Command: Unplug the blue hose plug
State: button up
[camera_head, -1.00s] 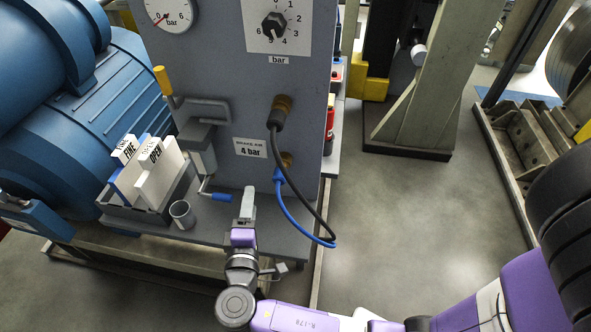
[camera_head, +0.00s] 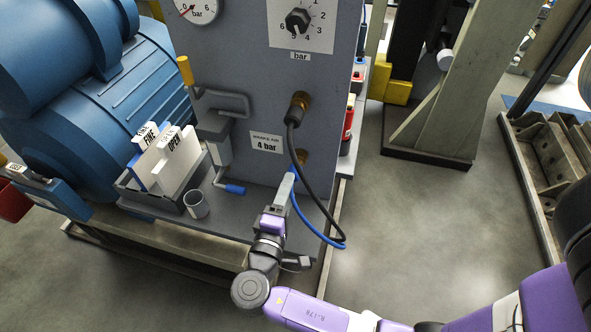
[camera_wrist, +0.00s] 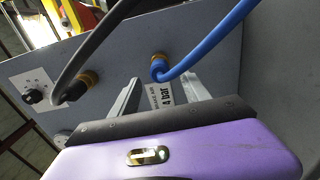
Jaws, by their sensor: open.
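The blue plug (camera_wrist: 157,72) sits in a brass socket on the grey panel in the wrist view, with its thick blue hose curving up to the right. In the head view the blue hose (camera_head: 298,208) hangs from the lower brass socket (camera_head: 302,157), and my gripper hides most of the plug. My gripper (camera_head: 288,180) is open and empty just in front of that socket. In the wrist view its two fingers (camera_wrist: 160,92) are spread apart, and the plug shows beyond and between their tips. I cannot tell whether a finger touches the plug.
A black hose (camera_head: 299,150) from the upper brass socket (camera_head: 300,101) loops down close beside my gripper. Open floor lies to the right.

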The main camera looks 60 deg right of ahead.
aim_at(295, 172)
jog(key=shift+b+x, duration=0.35)
jog(key=shift+x, duration=3)
grip_shut()
jog(key=shift+a, duration=0.15)
jog(key=shift+v, duration=2.85)
jog(key=v, duration=0.9)
jog(key=shift+p, duration=0.35)
